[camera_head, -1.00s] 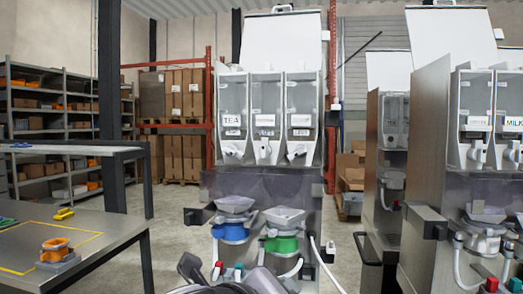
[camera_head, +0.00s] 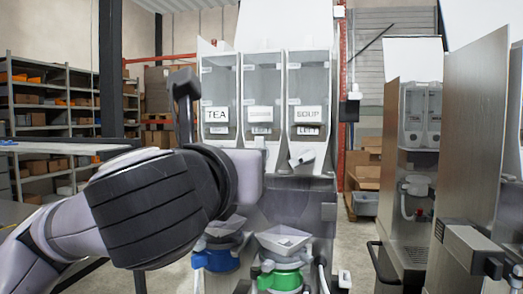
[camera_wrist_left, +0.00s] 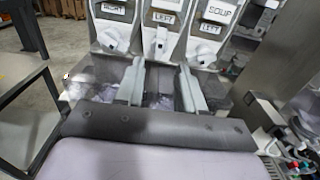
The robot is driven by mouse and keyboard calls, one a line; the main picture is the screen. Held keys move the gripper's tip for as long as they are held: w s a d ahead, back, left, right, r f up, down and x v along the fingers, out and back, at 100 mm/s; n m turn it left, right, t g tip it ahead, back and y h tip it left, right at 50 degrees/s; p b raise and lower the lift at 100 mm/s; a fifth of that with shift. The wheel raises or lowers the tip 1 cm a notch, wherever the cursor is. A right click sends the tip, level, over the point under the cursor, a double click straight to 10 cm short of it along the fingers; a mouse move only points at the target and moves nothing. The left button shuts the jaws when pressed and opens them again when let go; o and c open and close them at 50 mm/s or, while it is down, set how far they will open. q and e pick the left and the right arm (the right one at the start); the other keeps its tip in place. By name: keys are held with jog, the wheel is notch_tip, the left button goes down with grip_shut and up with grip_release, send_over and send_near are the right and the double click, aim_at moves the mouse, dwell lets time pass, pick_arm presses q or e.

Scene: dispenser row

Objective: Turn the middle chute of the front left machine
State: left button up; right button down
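The front left machine (camera_head: 262,205) has three clear canisters with white labels, the outer ones reading TEA and SOUP. Its middle chute (camera_wrist_left: 160,42) is white and hangs roughly straight down in the left wrist view, under a small LEFT label. In the head view my left arm hides most of that chute. My left gripper (camera_wrist_left: 161,66) is open and empty, its two grey fingers either side of the chute's line with the chute just beyond the tips; I cannot tell if they touch. The right chute (camera_head: 301,158) is tilted. My right gripper is out of view.
Below the chutes are a blue-collared funnel (camera_head: 222,257) and a green-collared funnel (camera_head: 283,276). Another machine (camera_head: 412,150) stands to the right, with a metal panel (camera_head: 470,150) nearer. Shelves (camera_head: 50,115) are at the back left, with open floor between.

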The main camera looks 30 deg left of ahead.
pick_arm(q)
jog(key=p+x, duration=0.1)
jog(key=x, duration=0.6)
jog(key=shift+w, duration=0.1)
grip_shut()
